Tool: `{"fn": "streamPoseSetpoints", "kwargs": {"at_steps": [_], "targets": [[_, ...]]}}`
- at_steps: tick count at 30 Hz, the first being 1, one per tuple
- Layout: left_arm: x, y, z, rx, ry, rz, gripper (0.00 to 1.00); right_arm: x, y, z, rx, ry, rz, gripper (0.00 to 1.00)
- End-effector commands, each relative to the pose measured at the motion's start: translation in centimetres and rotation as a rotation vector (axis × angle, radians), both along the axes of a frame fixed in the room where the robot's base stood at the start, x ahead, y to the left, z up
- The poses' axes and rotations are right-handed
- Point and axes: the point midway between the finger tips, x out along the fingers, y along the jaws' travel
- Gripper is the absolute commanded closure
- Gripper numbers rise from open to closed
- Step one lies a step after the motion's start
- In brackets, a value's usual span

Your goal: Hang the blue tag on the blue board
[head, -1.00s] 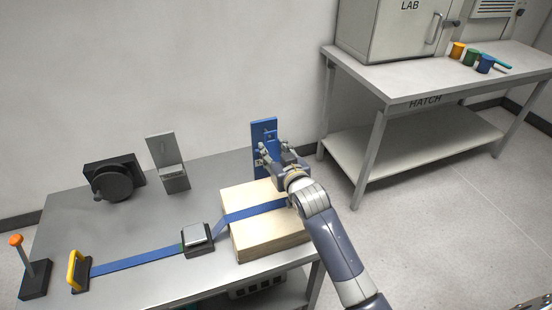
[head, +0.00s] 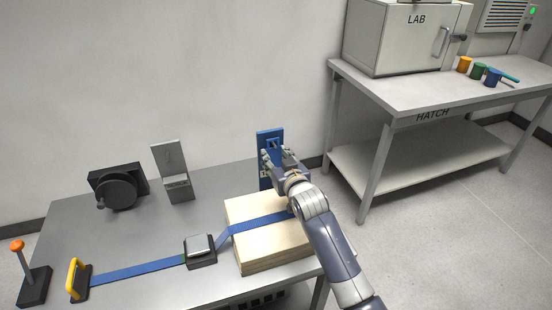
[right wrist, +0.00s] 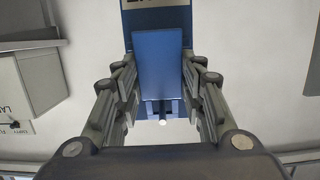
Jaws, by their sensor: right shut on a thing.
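The blue board (head: 263,134) stands upright at the back right edge of the grey table. My right gripper (head: 275,153) is in front of the board and hides part of it. In the right wrist view, my right gripper (right wrist: 160,85) is shut on the blue tag (right wrist: 160,65), a flat blue plate between its fingers. The board (right wrist: 158,18) shows behind the tag with part of a label. A short light-tipped peg (right wrist: 162,115) shows just past the tag's end. I cannot tell whether tag and peg touch. My left gripper is not in view.
A wooden block (head: 270,248) with a blue strap over it lies below my right arm. A grey stand (head: 172,170), a black round device (head: 120,190) and a yellow handle (head: 75,278) are further left. A second bench (head: 400,95) stands at right.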

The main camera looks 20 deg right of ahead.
Motion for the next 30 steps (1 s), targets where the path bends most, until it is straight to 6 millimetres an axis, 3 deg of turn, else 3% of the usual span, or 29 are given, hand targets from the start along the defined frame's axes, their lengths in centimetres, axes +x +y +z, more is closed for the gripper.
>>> {"fn": "streamPoseSetpoints", "kwargs": {"at_steps": [10,11,14,25,30], "targets": [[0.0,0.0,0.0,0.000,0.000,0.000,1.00,0.0,0.0,0.0,0.000,0.000,0.000,0.77],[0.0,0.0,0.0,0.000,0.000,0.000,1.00,0.0,0.0,0.0,0.000,0.000,0.000,0.61],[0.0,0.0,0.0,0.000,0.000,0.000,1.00,0.0,0.0,0.0,0.000,0.000,0.000,0.39],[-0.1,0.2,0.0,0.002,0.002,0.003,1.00,-0.1,0.0,0.0,0.000,0.000,0.000,0.39],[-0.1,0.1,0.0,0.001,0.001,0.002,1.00,-1.5,-0.1,0.2,0.000,0.001,0.000,0.39]]}}
